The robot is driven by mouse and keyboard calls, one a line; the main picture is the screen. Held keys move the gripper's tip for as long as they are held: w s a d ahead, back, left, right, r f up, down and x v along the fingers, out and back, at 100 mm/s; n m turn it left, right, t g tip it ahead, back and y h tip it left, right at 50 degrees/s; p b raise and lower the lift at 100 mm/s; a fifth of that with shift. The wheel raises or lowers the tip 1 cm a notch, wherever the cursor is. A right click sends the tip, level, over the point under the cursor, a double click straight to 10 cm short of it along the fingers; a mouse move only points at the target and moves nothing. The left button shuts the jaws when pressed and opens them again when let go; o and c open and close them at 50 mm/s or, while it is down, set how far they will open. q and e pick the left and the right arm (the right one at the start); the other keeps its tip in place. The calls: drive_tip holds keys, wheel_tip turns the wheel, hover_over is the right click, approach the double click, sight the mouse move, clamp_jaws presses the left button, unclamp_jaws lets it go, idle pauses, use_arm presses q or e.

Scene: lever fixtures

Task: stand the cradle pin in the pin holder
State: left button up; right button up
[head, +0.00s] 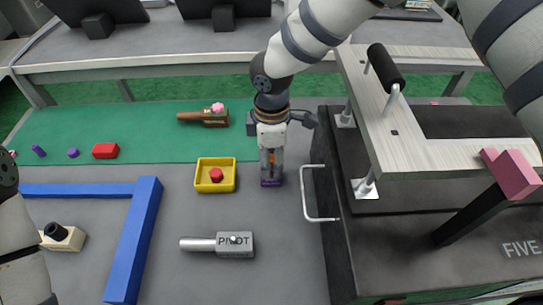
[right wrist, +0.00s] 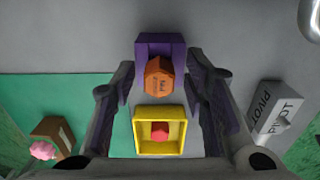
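An orange six-sided pin (right wrist: 159,76) with a small, unreadable label stands at a purple block-shaped holder (right wrist: 152,46). In the head view, the orange pin (head: 271,160) shows between my right gripper's fingers, and the purple holder (head: 271,183) is just below. My right gripper (head: 271,172) points down over them. In the right wrist view its fingers (right wrist: 160,92) are spread, with gaps on both sides of the pin. I cannot tell how deep the pin sits in the holder. My left gripper is out of view.
A yellow tray (head: 201,187) with a red piece (head: 216,175) is left of the gripper. A grey PIVOT block (head: 235,245) lies in front. A dark cabinet with a metal handle (head: 308,195) stands close on the right. Blue bars (head: 136,240) lie at left.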

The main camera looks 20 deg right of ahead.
sight(272, 159)
wheel_tip(272, 159, up, 12)
drive_tip(key=p, duration=0.1)
drive_tip(key=shift+r, duration=0.2)
drive_tip(key=shift+s, duration=0.1)
